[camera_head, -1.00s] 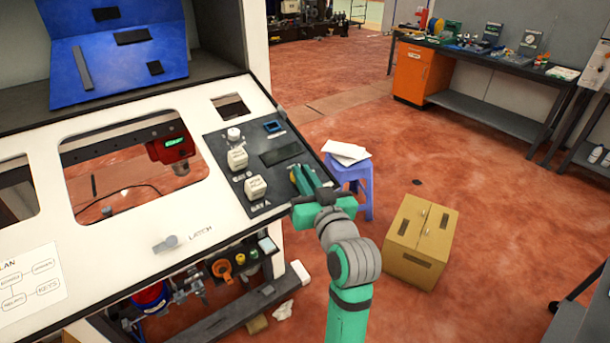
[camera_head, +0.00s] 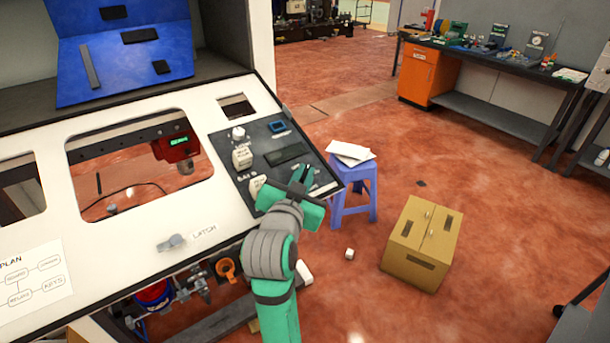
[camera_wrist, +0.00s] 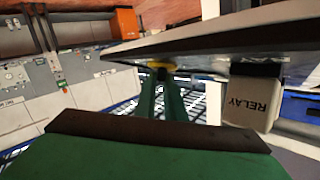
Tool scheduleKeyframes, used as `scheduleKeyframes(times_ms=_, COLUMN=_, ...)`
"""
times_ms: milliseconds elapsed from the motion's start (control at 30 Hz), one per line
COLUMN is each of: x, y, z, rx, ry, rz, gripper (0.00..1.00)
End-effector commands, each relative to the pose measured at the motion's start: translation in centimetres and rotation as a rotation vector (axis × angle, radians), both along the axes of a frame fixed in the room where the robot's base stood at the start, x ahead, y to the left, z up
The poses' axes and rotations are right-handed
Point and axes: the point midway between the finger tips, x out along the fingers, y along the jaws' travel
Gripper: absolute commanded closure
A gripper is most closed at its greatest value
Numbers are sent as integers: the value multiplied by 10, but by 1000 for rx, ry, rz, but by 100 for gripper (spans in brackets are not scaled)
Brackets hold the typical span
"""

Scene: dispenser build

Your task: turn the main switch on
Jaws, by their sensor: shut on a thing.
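The dark control panel (camera_head: 285,156) lies at the right end of the sloped white console. My gripper (camera_head: 303,172) is over its lower right part, with the green fingers close together. In the wrist view the fingertips (camera_wrist: 160,74) meet at a small yellow part (camera_wrist: 161,71) at the panel face, which seems to be the main switch. The fingers are shut on it and cover most of it, so its turned position cannot be told. A white block marked RELAY (camera_wrist: 254,98) stands beside the fingers in the wrist view.
White blocks (camera_head: 242,157) and a white knob (camera_head: 238,133) sit on the panel left of my gripper. A latch handle (camera_head: 171,243) is on the console front. A blue stool (camera_head: 355,200) and a cardboard box (camera_head: 422,243) stand on the floor to the right.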

Motion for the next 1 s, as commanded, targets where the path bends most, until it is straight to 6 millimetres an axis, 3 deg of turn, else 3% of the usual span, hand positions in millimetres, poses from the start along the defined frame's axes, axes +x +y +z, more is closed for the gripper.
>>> scheduleKeyframes(times_ms=467, x=0, y=-1, z=-1, rx=5, ry=5, rz=-17, gripper=100)
scheduleKeyframes(times_ms=500, x=0, y=-1, z=-1, rx=5, ry=5, rz=-17, gripper=88)
scheduleKeyframes(times_ms=567, x=0, y=-1, z=-1, rx=4, ry=5, rz=-16, gripper=74)
scheduleKeyframes(times_ms=600, x=0, y=-1, z=-1, rx=4, ry=5, rz=-16, gripper=72)
scheduleKeyframes(times_ms=1000, x=-3, y=2, z=1, rx=4, ry=3, rz=-14, gripper=72)
